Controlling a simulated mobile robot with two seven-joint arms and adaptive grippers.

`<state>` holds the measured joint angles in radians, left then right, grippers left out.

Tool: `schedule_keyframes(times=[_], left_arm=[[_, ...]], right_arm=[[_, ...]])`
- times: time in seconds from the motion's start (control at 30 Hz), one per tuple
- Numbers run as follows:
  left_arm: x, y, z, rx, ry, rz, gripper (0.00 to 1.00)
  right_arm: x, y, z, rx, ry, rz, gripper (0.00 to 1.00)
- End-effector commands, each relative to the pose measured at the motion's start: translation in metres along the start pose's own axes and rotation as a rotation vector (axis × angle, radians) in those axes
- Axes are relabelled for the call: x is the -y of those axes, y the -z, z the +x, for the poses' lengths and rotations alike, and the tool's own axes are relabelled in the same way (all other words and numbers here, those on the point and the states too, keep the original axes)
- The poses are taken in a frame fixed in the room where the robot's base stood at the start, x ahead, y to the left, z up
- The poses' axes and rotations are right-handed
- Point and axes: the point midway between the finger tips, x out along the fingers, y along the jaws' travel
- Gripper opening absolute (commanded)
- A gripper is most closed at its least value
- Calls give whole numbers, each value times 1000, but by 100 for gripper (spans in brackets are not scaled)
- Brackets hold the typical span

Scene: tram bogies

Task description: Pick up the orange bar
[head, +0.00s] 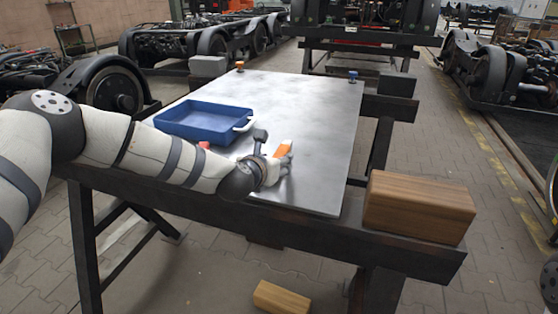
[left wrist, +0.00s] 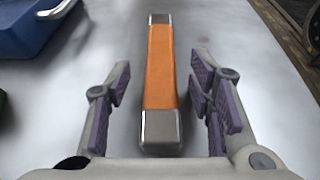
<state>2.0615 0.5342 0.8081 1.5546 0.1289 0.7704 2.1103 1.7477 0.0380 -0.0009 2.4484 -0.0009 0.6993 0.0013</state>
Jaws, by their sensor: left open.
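The orange bar (left wrist: 161,70) lies on the metal table top (head: 318,135). It has silver ends and points lengthwise away from me in the left wrist view. In the head view the orange bar (head: 284,147) shows just beyond my left gripper, partly hidden by it. My left gripper (left wrist: 160,105) is open, with one finger on each side of the bar's near end and a gap on both sides. In the head view my left gripper (head: 284,163) is low over the table. My right gripper is not in view.
A blue tray (head: 205,119) with a pale handle stands left of the bar; it shows in the left wrist view (left wrist: 30,28) too. A small red thing (head: 204,145) is partly hidden behind my left arm. A wooden block (head: 418,207) sits at the front right. The table's right side is clear.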

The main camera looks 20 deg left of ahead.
Motion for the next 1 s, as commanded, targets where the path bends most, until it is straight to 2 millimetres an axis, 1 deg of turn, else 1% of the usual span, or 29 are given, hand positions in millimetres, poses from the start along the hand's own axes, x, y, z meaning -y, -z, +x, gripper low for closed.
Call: schedule_keyframes(times=[0.07,0.17,0.2,0.27,0.3,0.63,0.73,0.83,0.87,0.97,1.0], left_arm=[[0,-2,-1,2,0,0,48],[0,-2,-1,2,0,0,28],[0,-2,-1,2,0,1,19],[0,-2,-1,2,0,1,5],[0,-2,-1,2,0,1,0],[0,-5,-2,3,0,1,0],[0,-16,-6,7,0,0,0],[0,-35,-14,11,1,0,0],[0,-41,-20,11,2,-1,0],[-1,-61,-53,19,2,-1,0],[-1,-69,-68,21,3,-1,0]], right_arm=[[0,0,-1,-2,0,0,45],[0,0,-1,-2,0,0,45],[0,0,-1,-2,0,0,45],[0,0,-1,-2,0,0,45],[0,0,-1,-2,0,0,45],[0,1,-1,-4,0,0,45],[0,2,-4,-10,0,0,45],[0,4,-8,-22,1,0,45],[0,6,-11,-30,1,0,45],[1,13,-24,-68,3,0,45],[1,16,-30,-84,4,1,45]])
